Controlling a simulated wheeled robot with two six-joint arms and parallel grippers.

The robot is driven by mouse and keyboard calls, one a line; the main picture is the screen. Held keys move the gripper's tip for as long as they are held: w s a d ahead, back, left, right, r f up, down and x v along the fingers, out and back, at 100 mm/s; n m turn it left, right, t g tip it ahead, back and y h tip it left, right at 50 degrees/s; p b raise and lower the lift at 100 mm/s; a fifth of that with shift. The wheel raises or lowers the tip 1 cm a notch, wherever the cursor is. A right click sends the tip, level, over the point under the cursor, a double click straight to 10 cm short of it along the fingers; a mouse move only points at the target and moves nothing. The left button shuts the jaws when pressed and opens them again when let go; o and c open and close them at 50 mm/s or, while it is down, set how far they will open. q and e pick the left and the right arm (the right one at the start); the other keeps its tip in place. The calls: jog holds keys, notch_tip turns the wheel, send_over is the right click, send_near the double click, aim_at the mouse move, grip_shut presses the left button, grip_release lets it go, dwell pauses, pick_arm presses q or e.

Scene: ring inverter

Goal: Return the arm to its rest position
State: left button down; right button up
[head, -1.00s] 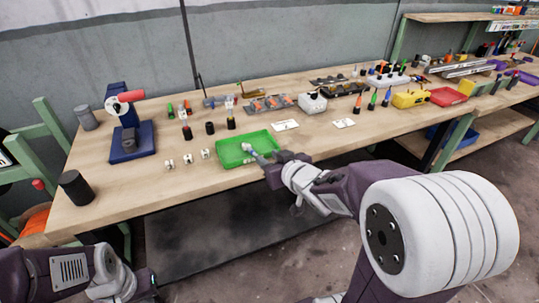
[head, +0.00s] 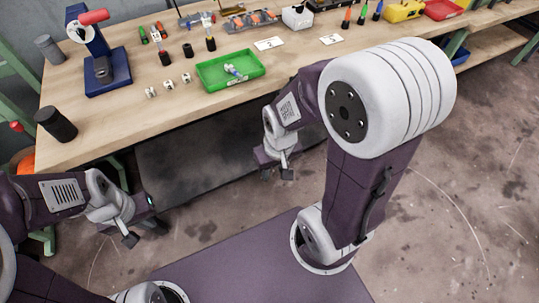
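My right arm is folded back from the table. Its gripper (head: 277,165) hangs in front of the table's front edge, above the floor and clear of the green tray (head: 256,75). No object shows in it, and its finger gap is too small to judge. A small white and blue part (head: 233,71) lies in the tray. My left gripper (head: 142,228) is low at the left, in front of the table and below its top. Nothing shows in it, and its finger opening is unclear.
The wooden table (head: 130,127) holds a dark blue press (head: 107,78) with a red handle, black cylinders (head: 56,124), small white parts (head: 168,84) and number cards (head: 270,44). The floor (head: 450,190) at the right is clear.

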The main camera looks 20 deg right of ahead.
notch_tip(320, 180, up, 14)
jog(key=p, duration=1.3)
jog(key=shift+p, duration=0.35)
